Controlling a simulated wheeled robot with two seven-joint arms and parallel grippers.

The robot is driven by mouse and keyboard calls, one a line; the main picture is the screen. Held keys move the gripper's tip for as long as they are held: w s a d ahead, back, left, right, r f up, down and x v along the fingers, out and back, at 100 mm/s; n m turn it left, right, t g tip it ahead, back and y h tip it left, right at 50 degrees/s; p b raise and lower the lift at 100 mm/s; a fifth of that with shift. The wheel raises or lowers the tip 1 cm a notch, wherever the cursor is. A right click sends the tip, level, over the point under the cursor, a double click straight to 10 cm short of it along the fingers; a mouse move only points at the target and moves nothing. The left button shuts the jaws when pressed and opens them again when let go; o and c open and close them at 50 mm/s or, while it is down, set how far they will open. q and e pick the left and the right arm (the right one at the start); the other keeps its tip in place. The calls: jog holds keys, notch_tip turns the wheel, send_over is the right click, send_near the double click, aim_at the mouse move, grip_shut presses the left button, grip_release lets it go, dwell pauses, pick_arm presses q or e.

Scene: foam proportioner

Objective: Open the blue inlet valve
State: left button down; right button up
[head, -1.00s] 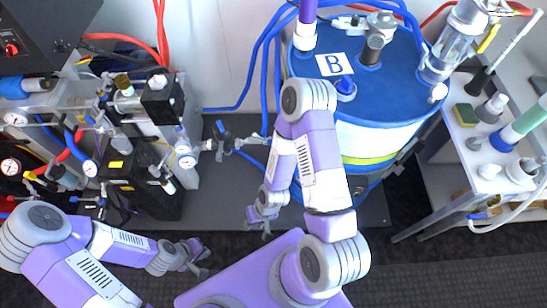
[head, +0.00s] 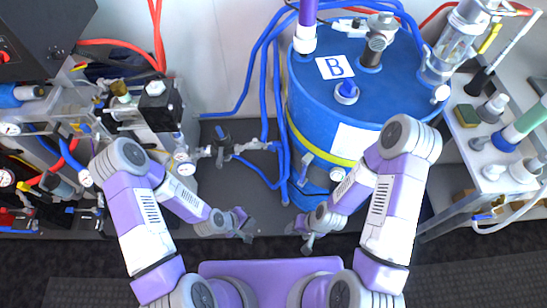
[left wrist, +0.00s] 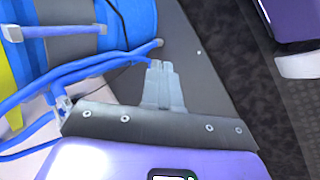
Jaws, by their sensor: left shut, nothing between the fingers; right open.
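A small inline valve (head: 222,138) with a dark handle sits on the pipe between the left rig and the blue hoses in the head view. Whether this is the blue inlet valve, I cannot tell, nor how its handle is turned. My left gripper (head: 246,232) is shut and empty, below and a little right of that valve in the picture, apart from it. Its closed grey fingers show in the left wrist view (left wrist: 161,70) over a grey surface. My right gripper (head: 304,238) is open and empty, below the blue drum (head: 310,110) in the picture.
The rig with gauges, fittings and hoses (head: 130,115) stands at the left. Blue hoses (head: 268,95) run beside the drum marked B. A white table (head: 480,160) with bottles stands right; a blue-handled valve (head: 482,216) is at its lower edge. Dark floor (head: 480,275) is clear.

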pick_arm(q)
jog(key=w+d+n+t+h+b, duration=0.1)
jog(key=w+d+n+t+b, duration=0.2)
jog(key=w+n+t, duration=0.3)
jog(key=w+d+r+n+t+h+b, duration=0.1)
jog(key=w+n+t, duration=0.5)
jog(key=w+n, duration=1)
jog(key=w+d+h+b, duration=0.1)
jog(key=w+d+b, duration=0.1)
jog(key=w+d, duration=0.1)
jog(key=shift+w+t, duration=0.4)
jog(key=shift+w, duration=0.1)
jog(key=shift+r, duration=0.1)
